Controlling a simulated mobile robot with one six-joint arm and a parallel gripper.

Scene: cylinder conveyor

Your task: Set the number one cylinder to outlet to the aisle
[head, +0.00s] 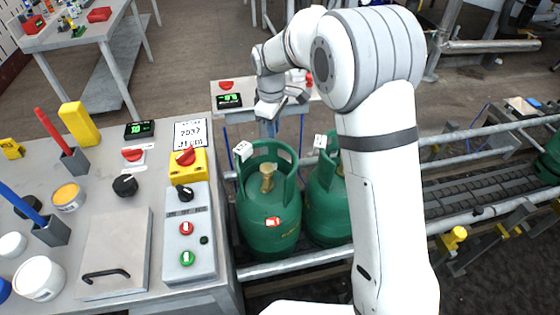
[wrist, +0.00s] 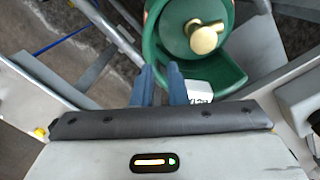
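A green gas cylinder (head: 268,215) with a brass valve stands upright on the conveyor, nearest the workbench. It carries a white tag (head: 243,150) on its collar; I cannot read a number on it. A second green cylinder (head: 322,205) stands just right of it, partly hidden by my arm. My gripper (wrist: 159,85) is open and empty, its two blue fingers a small gap apart. In the wrist view the near cylinder's green collar (wrist: 235,78) and brass valve (wrist: 205,38) lie beyond the fingers, and a white tag (wrist: 198,92) shows beside the right finger.
A control box (head: 188,235) with a black selector, red and green buttons sits on the grey workbench (head: 140,190). A yellow box with a red knob (head: 185,157) stands behind it. Conveyor rails (head: 490,208) run right, towards another green cylinder (head: 549,160). A small display table (head: 245,110) stands behind.

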